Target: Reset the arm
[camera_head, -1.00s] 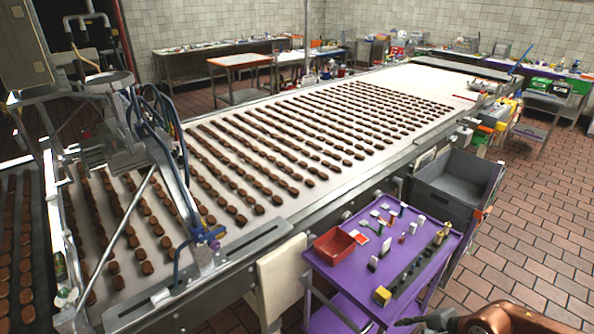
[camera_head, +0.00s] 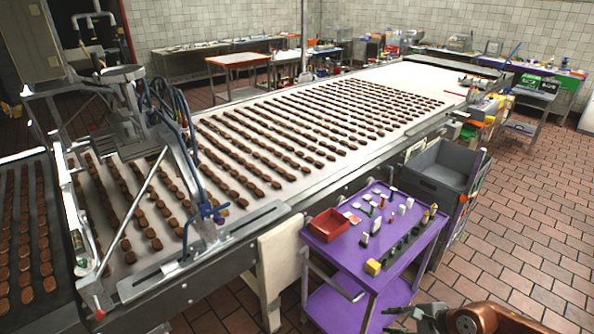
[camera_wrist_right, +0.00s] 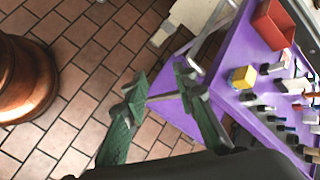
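My right gripper (camera_head: 398,320) is at the bottom edge of the head view, in front of the purple cart (camera_head: 330,262). In the right wrist view its two green-black fingers (camera_wrist_right: 160,80) are spread apart, with nothing between them. The tiled floor and the cart's lower shelf show beyond the fingers. The cart's top (camera_wrist_right: 228,75) is at the right of that view, and the gripper appears apart from it. My left gripper is not in view.
The cart bears a red bin (camera_head: 328,224), a yellow block (camera_head: 373,267) and several small items. A grey crate (camera_head: 440,170) stands behind it. A long conveyor (camera_head: 290,185) with rows of brown biscuits runs behind. The tiled floor (camera_head: 520,240) at right is clear.

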